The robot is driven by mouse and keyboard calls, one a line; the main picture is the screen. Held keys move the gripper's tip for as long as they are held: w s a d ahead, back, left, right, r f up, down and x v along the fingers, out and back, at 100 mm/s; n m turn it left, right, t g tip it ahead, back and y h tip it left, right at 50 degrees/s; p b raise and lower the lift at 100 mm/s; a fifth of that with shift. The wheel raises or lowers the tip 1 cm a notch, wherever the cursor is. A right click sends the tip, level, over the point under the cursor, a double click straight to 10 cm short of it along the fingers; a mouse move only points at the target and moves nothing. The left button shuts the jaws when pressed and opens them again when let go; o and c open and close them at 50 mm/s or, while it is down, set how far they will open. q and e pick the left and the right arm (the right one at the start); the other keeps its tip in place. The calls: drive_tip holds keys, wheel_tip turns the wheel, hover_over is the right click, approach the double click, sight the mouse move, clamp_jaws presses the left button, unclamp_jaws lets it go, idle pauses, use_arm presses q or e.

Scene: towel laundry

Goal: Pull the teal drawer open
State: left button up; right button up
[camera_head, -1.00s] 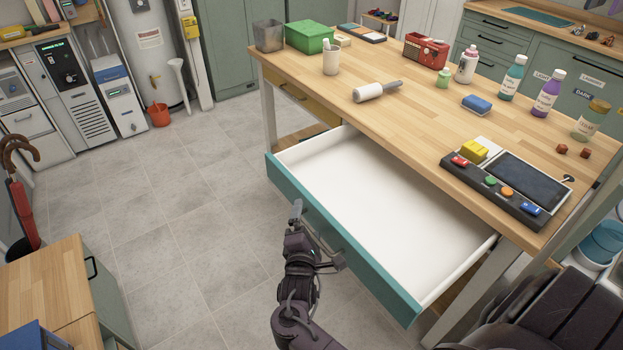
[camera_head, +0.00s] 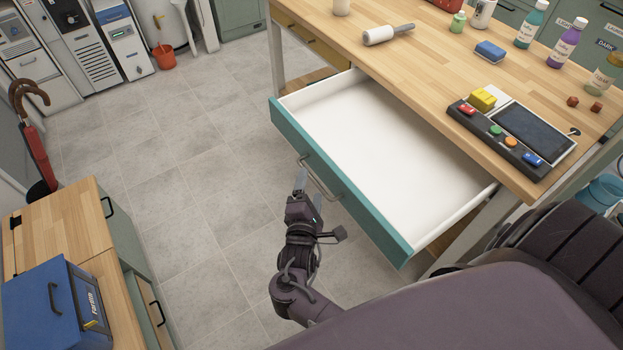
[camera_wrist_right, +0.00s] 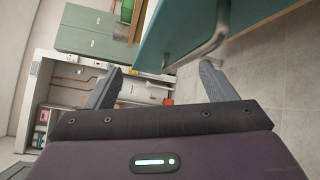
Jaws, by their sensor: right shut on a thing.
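The teal drawer (camera_head: 340,180) under the wooden table is pulled well out, and its white inside (camera_head: 390,140) is empty. Its front also shows in the right wrist view (camera_wrist_right: 180,30). The metal bar handle (camera_head: 318,181) is on the drawer's front. My right gripper (camera_head: 308,188) is at this handle and shut on it. In the right wrist view the handle (camera_wrist_right: 205,48) shows just beyond the fingertips (camera_wrist_right: 160,75), which stand well apart; the exact contact is hard to see. My left gripper is out of view.
The table (camera_head: 440,75) carries a lint roller (camera_head: 385,35), a blue sponge (camera_head: 490,51), bottles and a button panel (camera_head: 500,138). A wooden-topped cabinet (camera_head: 70,215) with a blue box (camera_head: 55,305) stands at left. The tiled floor (camera_head: 190,190) between is clear.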

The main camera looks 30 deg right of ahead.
drive_tip(key=shift+s+a+r, duration=0.35)
drive_tip(key=shift+s+a, duration=0.2)
drive_tip(key=shift+s, duration=0.1)
drive_tip(key=shift+s+a+r, duration=0.3)
drive_tip(key=shift+s+a, duration=0.2)
drive_tip(key=shift+s, duration=0.1)
drive_tip(key=c, duration=0.6)
drive_tip(key=shift+f+p, duration=0.4)
drive_tip(key=shift+p, duration=0.15)
